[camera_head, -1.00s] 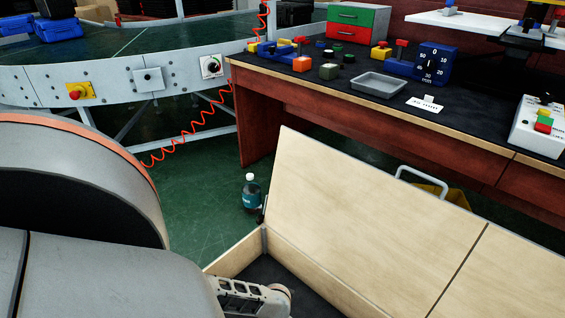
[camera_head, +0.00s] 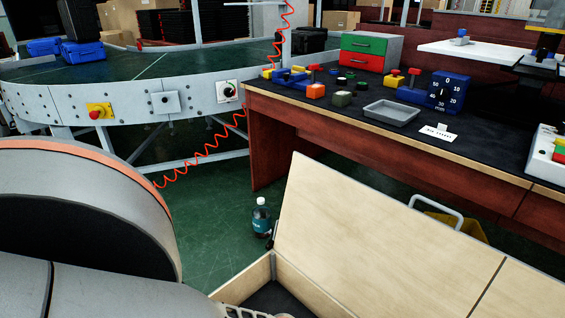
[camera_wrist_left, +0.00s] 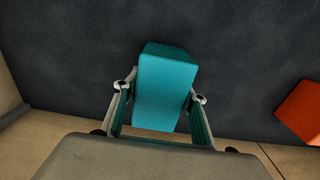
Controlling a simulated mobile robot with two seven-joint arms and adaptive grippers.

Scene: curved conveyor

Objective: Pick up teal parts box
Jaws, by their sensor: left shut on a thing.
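The teal parts box (camera_wrist_left: 165,88) shows in the left wrist view, a plain teal block between the two fingers of my left gripper (camera_wrist_left: 160,100). The gripper is shut on it, one finger on each side. The dark floor of a wooden crate lies behind it, and I cannot tell the gap between them. My right gripper is in neither view.
An orange block (camera_wrist_left: 300,112) lies to the right on the crate's dark floor. A workbench (camera_head: 340,100) with small parts, a grey tray (camera_head: 391,113) and a drawer unit (camera_head: 365,52) stands behind the crate. A curved conveyor (camera_head: 140,62) is at left. A bottle (camera_head: 261,218) stands on the floor.

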